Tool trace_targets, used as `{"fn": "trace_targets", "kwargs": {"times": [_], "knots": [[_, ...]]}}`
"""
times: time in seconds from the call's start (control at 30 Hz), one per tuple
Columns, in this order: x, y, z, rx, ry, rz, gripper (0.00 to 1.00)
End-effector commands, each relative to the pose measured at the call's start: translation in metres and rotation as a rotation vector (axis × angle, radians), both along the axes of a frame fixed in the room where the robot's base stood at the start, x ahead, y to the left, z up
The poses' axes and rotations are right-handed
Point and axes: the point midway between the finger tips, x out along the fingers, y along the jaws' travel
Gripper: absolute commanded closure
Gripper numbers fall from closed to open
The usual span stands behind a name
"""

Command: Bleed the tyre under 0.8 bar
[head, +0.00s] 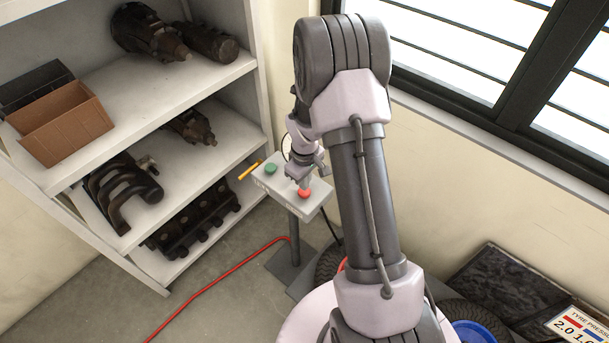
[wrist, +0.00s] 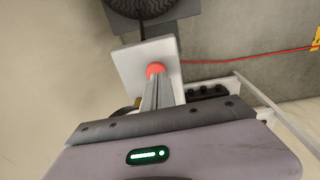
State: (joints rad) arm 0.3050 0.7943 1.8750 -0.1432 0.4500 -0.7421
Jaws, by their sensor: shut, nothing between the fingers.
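A grey control box (head: 285,190) on a post carries a green button (head: 271,168) and a red button (head: 304,194). My gripper (head: 304,184) is shut and empty, with its tips at the red button. In the wrist view the shut fingers (wrist: 156,84) point at the red button (wrist: 155,69); I cannot tell whether they touch or press it. A dark tyre (head: 329,262) stands behind my arm, mostly hidden. A tyre also shows at the top of the wrist view (wrist: 140,7). No pressure reading is legible.
White shelving (head: 165,110) with metal parts and a cardboard box (head: 62,130) stands left of the control box. A red hose (head: 215,280) crosses the floor. A tyre pressure board (head: 580,325), cut off, and a blue round thing (head: 480,332) are at lower right.

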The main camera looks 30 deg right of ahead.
Motion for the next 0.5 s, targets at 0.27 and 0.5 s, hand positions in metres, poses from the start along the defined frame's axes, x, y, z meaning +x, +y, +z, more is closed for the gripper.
{"fn": "trace_targets", "kwargs": {"times": [0.27,0.5], "knots": [[0.003,-0.002,-0.04,-0.001,-0.001,0.001,1.0],[0.003,-0.002,-0.044,-0.001,-0.001,0.0,1.0]]}}
